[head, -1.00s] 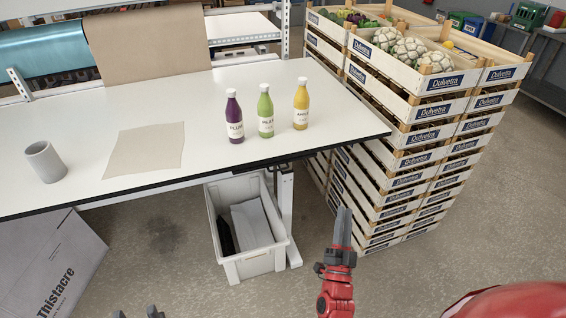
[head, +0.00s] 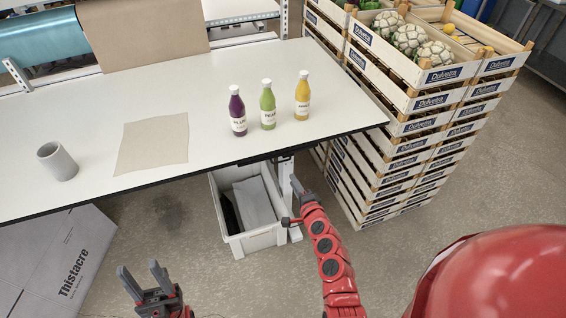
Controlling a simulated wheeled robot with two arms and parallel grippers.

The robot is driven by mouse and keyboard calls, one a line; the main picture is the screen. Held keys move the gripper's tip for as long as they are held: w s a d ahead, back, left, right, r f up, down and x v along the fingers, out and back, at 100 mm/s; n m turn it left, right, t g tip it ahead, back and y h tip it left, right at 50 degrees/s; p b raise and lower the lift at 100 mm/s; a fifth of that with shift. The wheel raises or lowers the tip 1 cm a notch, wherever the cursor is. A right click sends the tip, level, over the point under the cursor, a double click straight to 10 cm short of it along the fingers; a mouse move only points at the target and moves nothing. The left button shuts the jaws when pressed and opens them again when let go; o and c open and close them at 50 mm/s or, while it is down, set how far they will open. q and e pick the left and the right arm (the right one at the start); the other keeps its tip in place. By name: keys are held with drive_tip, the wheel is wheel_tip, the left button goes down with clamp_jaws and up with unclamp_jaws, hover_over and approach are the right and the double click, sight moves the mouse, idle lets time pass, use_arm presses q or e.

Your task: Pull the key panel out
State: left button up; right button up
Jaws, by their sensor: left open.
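The white worktable (head: 330,110) has a dark front edge. A small dark fitting (head: 284,158) sits under that edge above the grey bin, and it may be the key panel; it is too small to make out clearly. My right gripper (head: 294,182) is just below this fitting, pointing up towards the table edge. Its fingers are seen nearly end-on, so I cannot tell their opening or any contact. My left gripper (head: 139,267) is open and empty, low in front of the table, with its fingers spread.
Purple (head: 237,112), green (head: 267,106) and yellow (head: 302,97) bottles stand on the table, with a brown sheet (head: 152,144) and a grey cup (head: 57,162). A grey bin (head: 248,242) is below. Stacked crates (head: 405,150) stand right; a cardboard box (head: 50,255) leans left.

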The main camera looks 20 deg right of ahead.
drive_tip(key=b+x, duration=0.4)
drive_tip(key=x, duration=0.7)
drive_tip(key=shift+w, duration=0.35)
drive_tip(key=shift+f, duration=0.1)
drive_tip(key=shift+c, duration=0.3)
clamp_jaws()
drive_tip(key=shift+s, duration=0.1)
idle(0.4)
